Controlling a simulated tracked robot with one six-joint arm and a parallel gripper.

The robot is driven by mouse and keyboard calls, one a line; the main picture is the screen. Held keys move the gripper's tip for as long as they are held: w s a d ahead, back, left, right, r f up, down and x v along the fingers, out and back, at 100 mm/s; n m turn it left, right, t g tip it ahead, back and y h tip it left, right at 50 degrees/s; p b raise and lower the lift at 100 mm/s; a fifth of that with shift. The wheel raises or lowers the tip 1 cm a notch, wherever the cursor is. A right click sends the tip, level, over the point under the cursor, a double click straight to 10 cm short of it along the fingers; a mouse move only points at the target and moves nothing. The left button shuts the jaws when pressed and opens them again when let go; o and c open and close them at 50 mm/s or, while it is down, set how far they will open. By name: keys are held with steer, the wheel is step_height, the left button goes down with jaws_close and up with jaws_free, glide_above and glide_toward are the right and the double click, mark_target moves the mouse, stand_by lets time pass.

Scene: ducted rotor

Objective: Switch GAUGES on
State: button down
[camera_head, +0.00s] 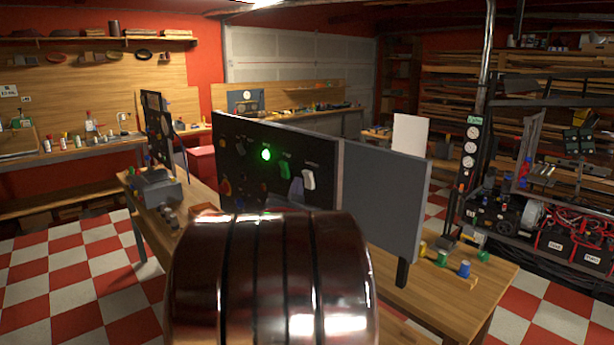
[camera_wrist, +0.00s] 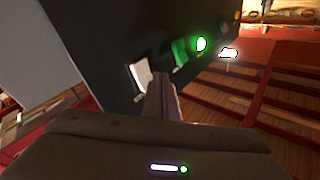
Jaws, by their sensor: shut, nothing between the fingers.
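A dark upright panel (camera_head: 235,140) stands on the wooden bench and carries a lit green lamp (camera_head: 266,154), a green switch (camera_head: 285,170) and a white switch (camera_head: 308,179). The labels above them are too small to read, so I cannot tell which is GAUGES. In the wrist view the white switch (camera_wrist: 141,74), green switch (camera_wrist: 180,52) and glowing lamp (camera_wrist: 201,44) sit in a row on the panel. My gripper (camera_wrist: 162,80) is shut and empty, its tips close beside the white switch. I cannot tell whether they touch. In the head view my arm hides the panel's lower part.
A plain grey panel (camera_head: 384,198) adjoins the dark one on the right. Small coloured knobs, including a blue one (camera_head: 464,269), stand on the bench's (camera_head: 440,300) right end. A grey box (camera_head: 158,190) is at its left end. Checkered floor surrounds the bench.

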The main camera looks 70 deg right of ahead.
steer(key=shift+d, duration=0.1)
steer(key=shift+s+d+r, duration=0.1)
steer(key=shift+d+r, duration=0.15)
steer(key=shift+d, duration=0.05)
steer(key=shift+s+d+r, duration=0.15)
steer(key=shift+d, duration=0.2)
stand_by(1.2)
steer(key=shift+a, duration=0.1)
steer(key=shift+w+a+f, duration=0.35)
steer(key=shift+a, duration=0.3)
steer(key=shift+a, duration=0.1)
steer(key=shift+w+a+f, duration=0.35)
steer(key=shift+a, duration=0.3)
steer(key=shift+w+a+f, duration=0.35)
steer(key=shift+a, duration=0.25)
steer(key=shift+w+a+f, duration=0.35)
steer(key=shift+a, duration=0.3)
